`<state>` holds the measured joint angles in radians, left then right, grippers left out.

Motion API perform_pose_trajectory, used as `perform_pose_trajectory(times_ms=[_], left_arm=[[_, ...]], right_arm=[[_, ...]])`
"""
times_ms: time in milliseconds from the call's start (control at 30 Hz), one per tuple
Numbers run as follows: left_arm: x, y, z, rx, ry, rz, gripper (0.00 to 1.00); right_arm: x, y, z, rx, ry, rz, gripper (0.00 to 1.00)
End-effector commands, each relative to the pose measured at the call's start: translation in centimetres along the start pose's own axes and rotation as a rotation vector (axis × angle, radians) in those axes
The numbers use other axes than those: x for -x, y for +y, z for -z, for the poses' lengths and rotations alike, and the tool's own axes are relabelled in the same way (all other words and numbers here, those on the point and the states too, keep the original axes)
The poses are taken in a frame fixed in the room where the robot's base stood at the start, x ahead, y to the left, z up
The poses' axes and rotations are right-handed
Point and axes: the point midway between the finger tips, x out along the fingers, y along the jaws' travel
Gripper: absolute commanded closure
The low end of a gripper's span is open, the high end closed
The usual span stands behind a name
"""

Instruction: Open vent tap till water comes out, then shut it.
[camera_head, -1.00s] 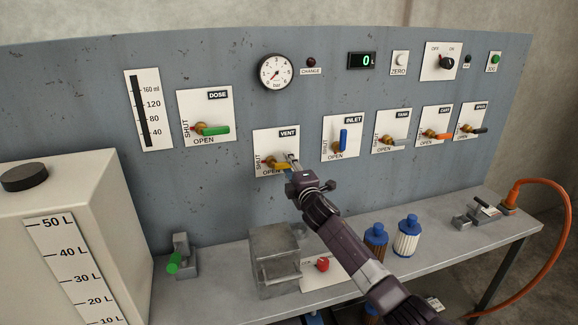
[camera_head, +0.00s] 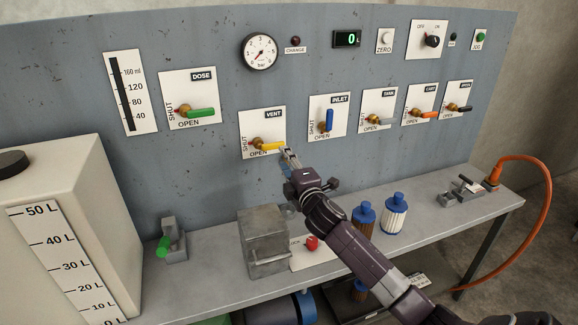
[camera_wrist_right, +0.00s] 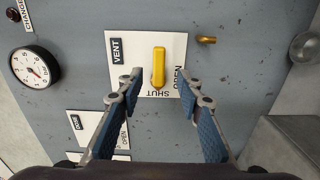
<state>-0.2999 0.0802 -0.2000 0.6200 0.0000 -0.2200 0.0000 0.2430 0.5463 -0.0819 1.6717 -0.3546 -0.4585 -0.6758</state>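The vent tap (camera_head: 268,146) has a yellow lever on a brass body, on a white plate marked VENT, SHUT and OPEN. In the head view its lever points right, roughly level. My right gripper (camera_head: 288,153) is just below and right of the lever tip. In the right wrist view the lever (camera_wrist_right: 159,66) shows beyond and between the fingertips of my right gripper (camera_wrist_right: 162,88), which are spread and hold nothing. A small brass spout (camera_wrist_right: 206,40) sticks out of the panel beside the plate. I see no water at it. My left gripper is not in view.
The dose tap (camera_head: 200,113) is to the left, the inlet tap (camera_head: 329,122) to the right. A grey metal box (camera_head: 262,238) stands on the bench below, near a red button (camera_head: 312,243) and blue-capped filters (camera_head: 395,213). A white tank (camera_head: 80,190) stands at left.

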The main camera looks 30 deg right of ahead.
Motion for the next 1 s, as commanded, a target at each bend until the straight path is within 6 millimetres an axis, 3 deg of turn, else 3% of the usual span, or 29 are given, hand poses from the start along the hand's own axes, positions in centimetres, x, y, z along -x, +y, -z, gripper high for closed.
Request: perform_pose_trajectory(times_ms=[100, 300, 1000], left_arm=[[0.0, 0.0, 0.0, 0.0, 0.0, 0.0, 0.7], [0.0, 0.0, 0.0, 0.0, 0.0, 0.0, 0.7], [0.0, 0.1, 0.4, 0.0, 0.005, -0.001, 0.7]], right_arm=[[1.6, -0.1, -0.1, 0.0, -0.001, 0.001, 0.67], [2.6, 0.0, 0.0, 0.0, 0.0, 0.0, 0.67], [2.7, 0.0, -0.1, 0.0, -0.001, 0.0, 0.67]])
